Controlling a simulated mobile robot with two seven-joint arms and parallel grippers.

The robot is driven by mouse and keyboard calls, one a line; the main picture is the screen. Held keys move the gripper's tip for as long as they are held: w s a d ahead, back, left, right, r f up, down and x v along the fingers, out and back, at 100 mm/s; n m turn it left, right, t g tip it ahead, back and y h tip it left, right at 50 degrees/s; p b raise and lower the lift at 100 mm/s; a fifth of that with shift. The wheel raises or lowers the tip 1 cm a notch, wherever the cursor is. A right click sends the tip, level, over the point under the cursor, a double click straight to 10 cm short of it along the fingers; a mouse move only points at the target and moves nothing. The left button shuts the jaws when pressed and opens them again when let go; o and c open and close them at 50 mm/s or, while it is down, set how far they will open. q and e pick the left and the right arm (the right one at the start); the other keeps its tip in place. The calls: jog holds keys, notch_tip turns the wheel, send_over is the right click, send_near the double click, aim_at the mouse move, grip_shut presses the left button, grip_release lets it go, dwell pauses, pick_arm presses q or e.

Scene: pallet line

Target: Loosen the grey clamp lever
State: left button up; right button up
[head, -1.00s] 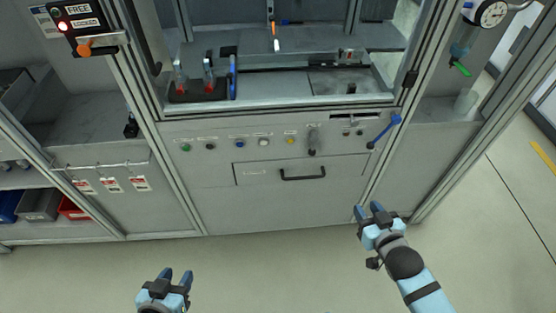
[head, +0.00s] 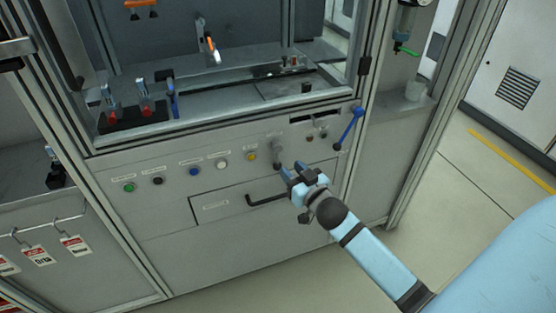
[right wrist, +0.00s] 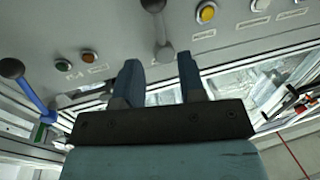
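The grey clamp lever (head: 276,147) is on the front panel of the cabinet, right of the yellow button, with its dark knob hanging down. My right gripper (head: 290,169) is just below and in front of it, open, with nothing seen between its fingers. In the right wrist view the grey lever (right wrist: 163,35) appears beyond the two spread fingertips (right wrist: 158,62), roughly in line with the gap between them. The fingers look apart from the lever. My left gripper is not in view.
A blue lever (head: 350,128) is to the right on the same panel. Green, black, blue, white and yellow buttons (head: 251,156) run to the left. A drawer with a black handle (head: 267,199) lies below, close to my right gripper. Open floor is at the right.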

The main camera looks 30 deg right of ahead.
aim_at(278, 156)
jog(key=w, duration=0.6)
jog(key=shift+w+d+b, duration=0.1)
jog(key=shift+w+b, duration=0.3)
grip_shut()
